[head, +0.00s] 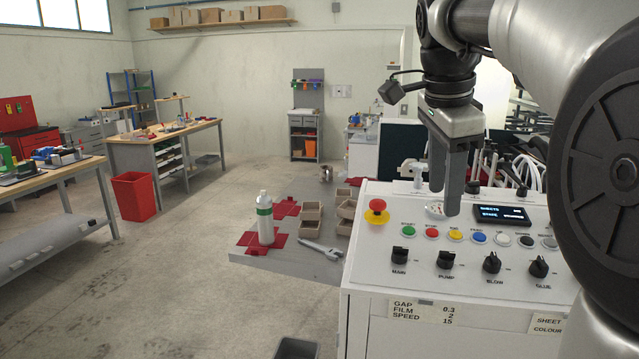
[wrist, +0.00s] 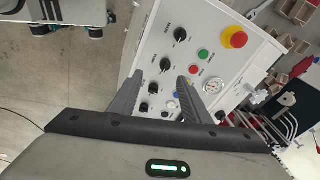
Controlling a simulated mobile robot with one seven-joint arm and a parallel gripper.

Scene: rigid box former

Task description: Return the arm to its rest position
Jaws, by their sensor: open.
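My gripper (head: 448,200) hangs fingers-down over the white control panel (head: 400,262) in the head view. Its two fingers are apart and nothing is between them. In the wrist view my gripper (wrist: 162,92) also shows open and empty, with the panel below it. My arm comes in from the upper right of the head view. The panel has a row of coloured push buttons, several black knobs (head: 446,259), a red emergency stop (head: 377,209) on a yellow base and a small display (head: 502,214). The fingertips are above the button row; I cannot tell the exact gap.
Left of the panel, a low grey surface (head: 300,262) holds a bottle (head: 265,218), a wrench (head: 321,249), trays (head: 311,215) and red pieces. Hoses (head: 490,168) stand behind the panel. A red bin (head: 134,196) and workbenches are farther left.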

